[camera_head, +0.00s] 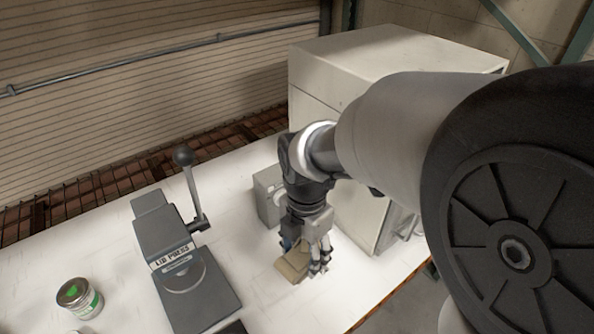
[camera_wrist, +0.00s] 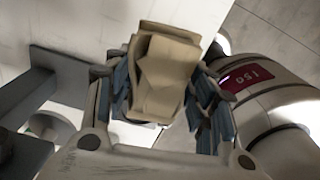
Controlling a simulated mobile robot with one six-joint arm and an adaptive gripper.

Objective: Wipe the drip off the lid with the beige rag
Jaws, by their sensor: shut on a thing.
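My gripper (camera_head: 304,258) points down over the white table, right of the lid press. It is shut on the beige rag (camera_head: 291,267), which hangs between the fingers close to the tabletop; contact with the table cannot be told. In the wrist view the folded rag (camera_wrist: 163,78) fills the space between the blue-padded fingers. A small can (camera_head: 79,298) stands at the table's lower left, well away from my gripper. Its grey top carries a green patch, and its side has a green label.
The grey lid press (camera_head: 178,255), with its raised lever (camera_head: 190,180), stands between the can and my gripper. A small grey box (camera_head: 268,193) and a large pale cabinet (camera_head: 385,55) stand behind my gripper.

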